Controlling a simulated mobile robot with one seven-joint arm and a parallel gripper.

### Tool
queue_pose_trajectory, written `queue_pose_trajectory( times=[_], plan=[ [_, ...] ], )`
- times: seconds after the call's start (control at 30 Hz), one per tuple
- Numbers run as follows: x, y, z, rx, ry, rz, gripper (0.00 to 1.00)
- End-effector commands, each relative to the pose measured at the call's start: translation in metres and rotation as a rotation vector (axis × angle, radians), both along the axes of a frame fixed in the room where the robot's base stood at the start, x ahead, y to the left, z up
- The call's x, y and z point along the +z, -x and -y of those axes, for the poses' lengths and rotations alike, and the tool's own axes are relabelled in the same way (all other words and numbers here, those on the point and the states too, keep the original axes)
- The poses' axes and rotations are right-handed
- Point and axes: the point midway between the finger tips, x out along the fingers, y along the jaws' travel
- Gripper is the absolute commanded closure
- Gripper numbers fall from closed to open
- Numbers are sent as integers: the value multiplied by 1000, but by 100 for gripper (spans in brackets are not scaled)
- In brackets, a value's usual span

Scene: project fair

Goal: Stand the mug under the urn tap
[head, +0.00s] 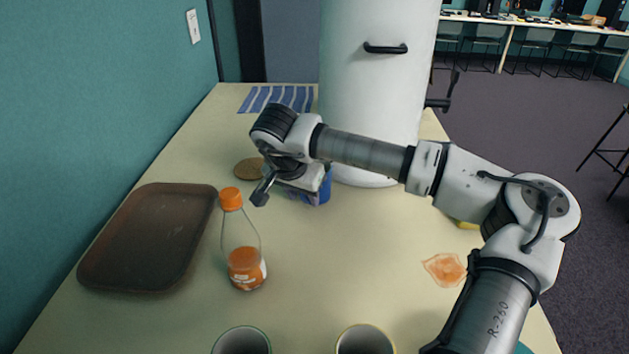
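The white urn (372,95) stands at the far end of the table, with a black handle on its front. Its black tap (440,102) sticks out from the right side. A blue object (325,188), perhaps a mug, stands in front of the urn's lower left and is mostly hidden by my gripper. My gripper (278,194) is low over the table just left of the blue object. One dark fingertip shows clearly; the other is hidden or unclear, so I cannot tell whether it grips anything. Two round cup rims, a left one (242,333) and a right one (365,332), show at the bottom edge.
A clear bottle with an orange cap (240,255) stands near my gripper, beside a brown tray (150,240). A round cork coaster (248,169) and striped blue cloth (262,99) lie behind. An orange patch (444,269) lies at right. The table's centre is clear.

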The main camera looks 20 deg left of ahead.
Motion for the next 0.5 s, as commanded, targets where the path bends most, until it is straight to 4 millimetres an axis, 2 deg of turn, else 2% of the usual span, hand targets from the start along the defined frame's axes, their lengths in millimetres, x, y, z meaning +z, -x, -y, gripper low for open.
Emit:
queue_pose_trajectory(
  times=[0.2,0.47,0.5],
  plan=[
    [-22,-8,0,0,-1,-2,61],
    [-25,-9,0,0,-1,1,61],
    [-25,-9,0,0,-1,1,66]
  ],
)
